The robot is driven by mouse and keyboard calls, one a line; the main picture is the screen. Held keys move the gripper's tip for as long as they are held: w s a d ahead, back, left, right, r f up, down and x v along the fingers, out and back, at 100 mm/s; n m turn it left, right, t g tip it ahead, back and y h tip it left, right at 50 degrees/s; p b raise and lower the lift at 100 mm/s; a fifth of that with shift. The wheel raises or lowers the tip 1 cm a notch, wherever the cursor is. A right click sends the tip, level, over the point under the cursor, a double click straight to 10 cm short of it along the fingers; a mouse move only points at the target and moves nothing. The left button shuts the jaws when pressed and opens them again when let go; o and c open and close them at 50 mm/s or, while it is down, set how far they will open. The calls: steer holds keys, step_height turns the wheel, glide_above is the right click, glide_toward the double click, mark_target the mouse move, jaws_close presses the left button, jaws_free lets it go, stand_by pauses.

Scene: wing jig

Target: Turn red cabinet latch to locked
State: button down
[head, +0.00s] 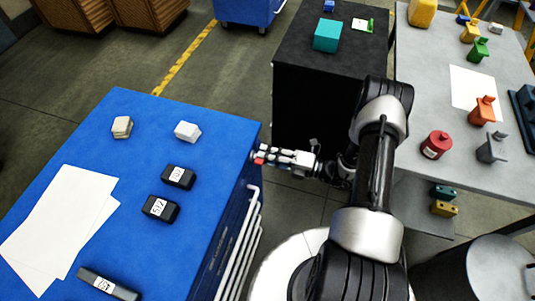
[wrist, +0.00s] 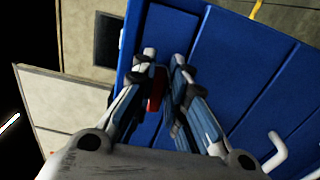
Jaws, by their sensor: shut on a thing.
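The red latch (wrist: 156,88) is on the blue cabinet front (wrist: 222,62) and shows between my gripper's fingers in the wrist view. My gripper (wrist: 165,72) is shut on it, one finger on each side. In the head view my gripper (head: 262,157) reaches left to the side of the blue cabinet (head: 225,130), just below its top edge. A small bit of red (head: 259,161) shows at the fingertips there. Most of the latch is hidden by the fingers, so I cannot tell its angle well.
Pale handles (head: 250,215) stick out from the cabinet front below my gripper. Black blocks (head: 179,177), pale blocks (head: 187,131) and white sheets (head: 60,225) lie on the cabinet top. A black cabinet (head: 300,110) and a grey table (head: 430,90) with several coloured parts stand to the right.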

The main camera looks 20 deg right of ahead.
steer(key=shift+m, duration=0.4)
steer(key=c, duration=1.6)
jaws_free()
steer(key=v, duration=1.2)
